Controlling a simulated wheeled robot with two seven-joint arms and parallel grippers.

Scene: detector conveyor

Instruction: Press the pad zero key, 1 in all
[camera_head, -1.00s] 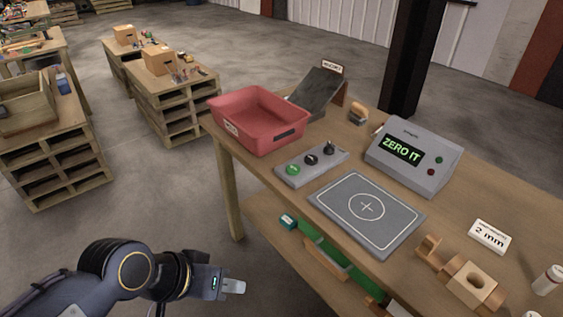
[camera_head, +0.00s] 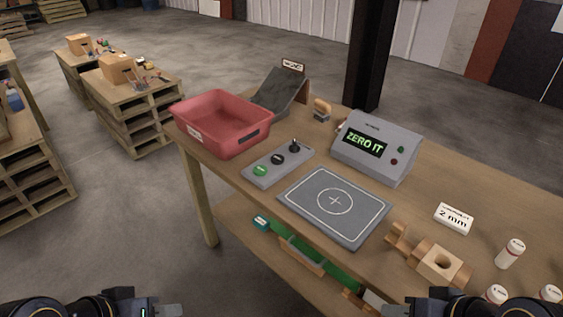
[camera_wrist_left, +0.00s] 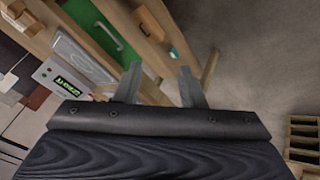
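A grey key box (camera_head: 278,166) lies on the bench. It has a green button (camera_head: 260,170), a black button (camera_head: 278,159) and a dark upright knob or switch (camera_head: 294,145); their labels are too small to read. The flat grey pad (camera_head: 335,205) with a circled cross lies in front of it. A grey detector box (camera_head: 376,150) shows "ZERO IT" in green. My left gripper (camera_head: 172,310) is at the bottom edge, away from the bench; in the left wrist view its fingers (camera_wrist_left: 160,72) are apart and empty. My right gripper (camera_head: 395,311) is barely in view, its opening unclear.
A red bin (camera_head: 225,122) stands left of the key box, with a dark ramp (camera_head: 282,92) behind. Wooden blocks (camera_head: 440,262), a "2 mm" card (camera_head: 454,217) and white bottles (camera_head: 509,253) lie at right. A lower shelf (camera_head: 245,235) sits below the bench.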

